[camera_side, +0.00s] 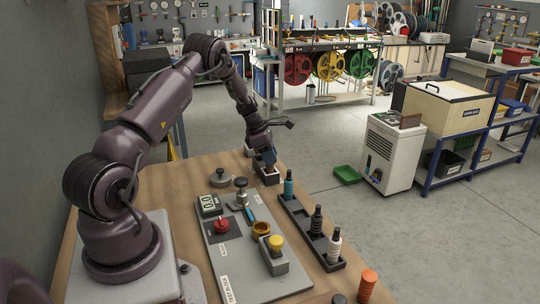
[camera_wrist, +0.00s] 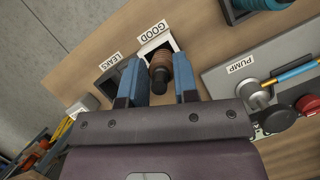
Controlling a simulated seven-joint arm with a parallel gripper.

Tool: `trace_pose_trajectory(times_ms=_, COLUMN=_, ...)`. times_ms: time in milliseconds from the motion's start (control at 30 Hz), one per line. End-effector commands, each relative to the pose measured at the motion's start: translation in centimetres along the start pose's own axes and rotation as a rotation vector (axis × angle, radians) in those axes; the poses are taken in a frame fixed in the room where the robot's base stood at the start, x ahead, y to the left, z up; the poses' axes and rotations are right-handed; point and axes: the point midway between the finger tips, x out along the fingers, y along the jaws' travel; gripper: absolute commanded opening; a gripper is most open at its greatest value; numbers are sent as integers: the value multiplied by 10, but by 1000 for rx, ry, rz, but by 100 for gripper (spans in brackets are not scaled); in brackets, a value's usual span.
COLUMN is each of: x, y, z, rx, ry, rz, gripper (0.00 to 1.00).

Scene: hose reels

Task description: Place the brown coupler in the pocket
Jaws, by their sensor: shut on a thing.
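My gripper (camera_wrist: 156,80) has two blue fingers, shut on the brown coupler (camera_wrist: 160,68); its dark end points at the camera in the wrist view. The coupler overlaps the white-edged pocket (camera_wrist: 152,46) beside the GOOD label. I cannot tell whether its far end is inside the pocket or just above it. A dark pocket (camera_wrist: 112,80) by the LEAKS label lies to the left. In the side view my gripper (camera_side: 267,158) is low over the pocket boxes (camera_side: 267,177) at the table's far edge, and the coupler is mostly hidden there.
An orange coupler (camera_side: 367,286) stands at the front edge. The grey pump panel (camera_side: 243,265), with red and yellow knobs, lies nearer. A round grey piece (camera_side: 220,178) sits left of the boxes.

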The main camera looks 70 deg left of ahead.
Motion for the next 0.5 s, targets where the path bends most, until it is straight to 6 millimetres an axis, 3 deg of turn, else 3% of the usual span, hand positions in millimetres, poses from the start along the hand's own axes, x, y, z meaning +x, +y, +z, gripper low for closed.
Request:
trace_pose_trajectory(times_ms=267, x=2, y=0, z=-1, rx=1, ry=0, rz=1, gripper=1)
trace_pose_trajectory(times_ms=300, x=2, y=0, z=-1, rx=1, ry=0, rz=1, gripper=37)
trace_pose_trajectory(times_ms=367, x=2, y=0, z=-1, rx=1, ry=0, rz=1, gripper=51)
trace_pose_trajectory(times_ms=500, x=2, y=0, z=-1, rx=1, ry=0, rz=1, gripper=54)
